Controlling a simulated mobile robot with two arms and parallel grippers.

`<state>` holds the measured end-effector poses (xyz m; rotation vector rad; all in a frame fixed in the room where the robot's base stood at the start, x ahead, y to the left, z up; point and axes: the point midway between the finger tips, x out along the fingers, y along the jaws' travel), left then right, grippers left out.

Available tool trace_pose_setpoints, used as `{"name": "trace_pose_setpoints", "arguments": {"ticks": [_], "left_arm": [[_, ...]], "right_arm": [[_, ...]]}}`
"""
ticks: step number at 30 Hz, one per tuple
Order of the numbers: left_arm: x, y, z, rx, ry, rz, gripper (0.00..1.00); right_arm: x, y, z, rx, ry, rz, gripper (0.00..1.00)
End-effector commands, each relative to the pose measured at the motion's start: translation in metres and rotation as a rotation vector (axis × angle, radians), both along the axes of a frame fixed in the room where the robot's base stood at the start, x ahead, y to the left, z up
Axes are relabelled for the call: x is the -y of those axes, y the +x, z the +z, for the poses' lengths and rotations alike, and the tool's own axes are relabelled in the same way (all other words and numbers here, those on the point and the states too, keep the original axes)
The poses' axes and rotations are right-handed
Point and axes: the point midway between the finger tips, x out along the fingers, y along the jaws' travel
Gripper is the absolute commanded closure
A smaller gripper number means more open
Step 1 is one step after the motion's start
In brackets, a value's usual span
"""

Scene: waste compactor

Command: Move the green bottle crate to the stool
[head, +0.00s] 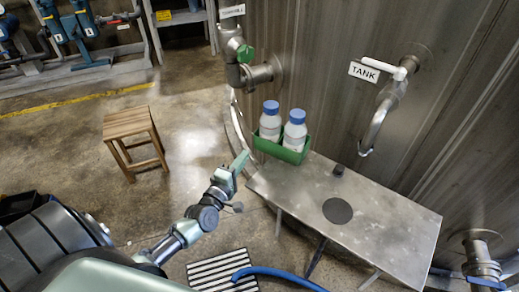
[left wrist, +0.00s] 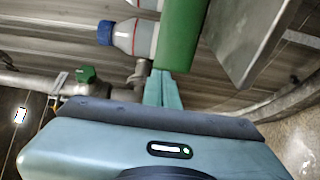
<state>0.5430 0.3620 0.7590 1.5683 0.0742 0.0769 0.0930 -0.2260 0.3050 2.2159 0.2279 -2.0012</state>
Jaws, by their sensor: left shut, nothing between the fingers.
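The green bottle crate (head: 281,150) stands on the far left end of the metal table (head: 385,215). It holds two white bottles with blue caps, one on the left (head: 270,122) and one on the right (head: 294,132). My left gripper (head: 242,160) is shut and empty just left of the crate's end. In the left wrist view its fingertips (left wrist: 162,76) are close below the green crate (left wrist: 180,38); I cannot tell whether they touch. The wooden stool (head: 130,121) stands on the floor to the left, its top bare. My right gripper is not in view.
A large metal tank wall (head: 320,60) rises behind the table, with a pipe and green valve (head: 245,53) and a spout (head: 376,125). A blue hose (head: 275,273) and striped grate (head: 222,272) lie in front. Floor between stool and table is clear.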

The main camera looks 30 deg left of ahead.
Motion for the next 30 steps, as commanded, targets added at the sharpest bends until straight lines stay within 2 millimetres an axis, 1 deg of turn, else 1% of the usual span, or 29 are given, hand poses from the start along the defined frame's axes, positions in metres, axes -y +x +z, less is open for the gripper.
{"name": "trace_pose_setpoints", "arguments": {"ticks": [1,5,6,10,15,26,30], "left_arm": [[-0.001,0.013,0.002,0.004,0.0,0.0,1.0],[-0.004,0.039,0.001,0.002,0.001,0.0,1.0],[0.004,0.043,0.001,0.0,-0.003,-0.001,1.0],[0.015,0.056,0.001,0.0,-0.001,-0.001,1.0],[0.022,0.064,0.0,-0.001,0.001,-0.001,1.0],[0.023,0.065,-0.001,-0.001,0.001,-0.002,1.0],[0.031,0.075,-0.001,0.0,-0.001,-0.001,1.0]], "right_arm": [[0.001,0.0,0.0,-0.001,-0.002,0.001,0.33],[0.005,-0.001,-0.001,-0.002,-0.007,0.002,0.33],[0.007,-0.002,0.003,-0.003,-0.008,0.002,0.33],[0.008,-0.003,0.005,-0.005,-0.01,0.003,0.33],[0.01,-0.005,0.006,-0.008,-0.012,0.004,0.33],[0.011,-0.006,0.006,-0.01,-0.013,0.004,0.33],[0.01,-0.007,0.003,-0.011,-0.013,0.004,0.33]]}}
